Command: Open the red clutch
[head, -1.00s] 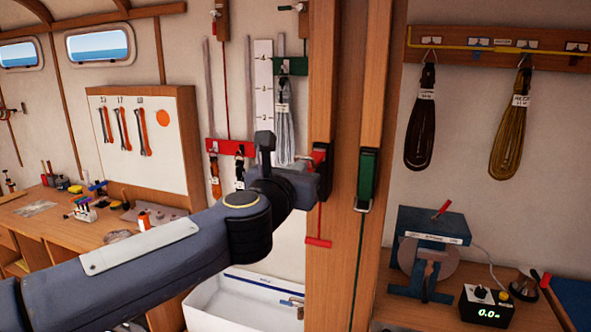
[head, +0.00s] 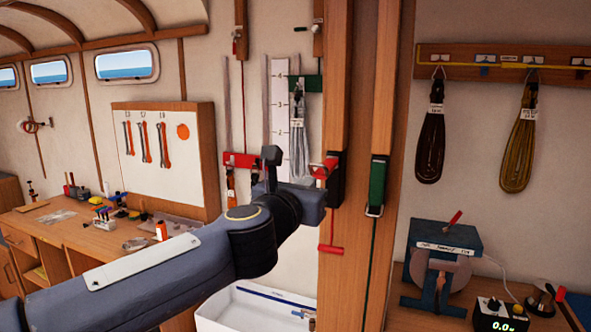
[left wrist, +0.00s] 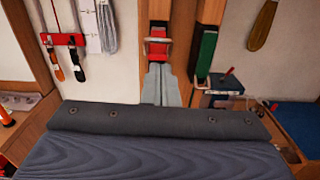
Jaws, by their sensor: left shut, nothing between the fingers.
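The red clutch (head: 337,182) is mounted on the wooden post, with a red lever at its upper left and a dark body. It also shows in the left wrist view (left wrist: 157,48), upright with a metal bar across its front. My left gripper (left wrist: 161,84) is shut and empty, its pale fingers pointing at the post just below the clutch in that view. I cannot tell whether they touch it. In the head view my left wrist hides the fingers and part of the clutch's lower left. My right gripper is not in view.
A green clutch (head: 377,186) is on the post just right of the red one. A red T-handle (head: 331,249) hangs below on the post. Coiled lines hang from a rail (head: 500,62) at the right. A white basin (head: 255,308) is below my arm.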

